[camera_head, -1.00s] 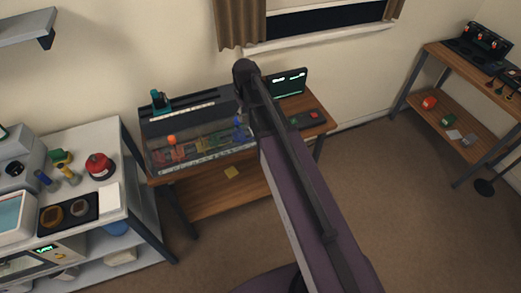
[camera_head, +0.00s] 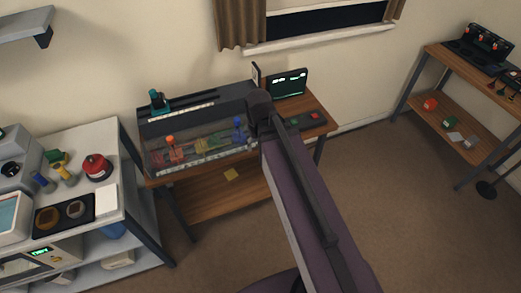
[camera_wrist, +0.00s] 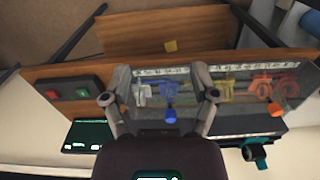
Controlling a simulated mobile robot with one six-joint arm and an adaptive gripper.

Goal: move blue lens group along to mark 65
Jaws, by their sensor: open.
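The blue lens group (camera_head: 238,130) stands near the right end of a bench rail unit, with a blue knob on top. In the wrist view the blue lens group (camera_wrist: 169,97) lies between the spread fingers of my gripper (camera_wrist: 162,80), apart from both. A clear or grey element stands beside it, near the left finger. My gripper is open and empty; in the head view my arm hides it. A pale scale strip (camera_wrist: 240,71) runs along the unit's edge; its numbers are too small to read, so mark 65 cannot be picked out.
Along the same unit stand a yellow-green group (camera_head: 207,145) and a red-orange group (camera_head: 172,152). A teal device (camera_head: 158,101) sits behind. A lit monitor (camera_head: 288,84) and a control box with red and green buttons (camera_wrist: 70,93) are at the unit's other end.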

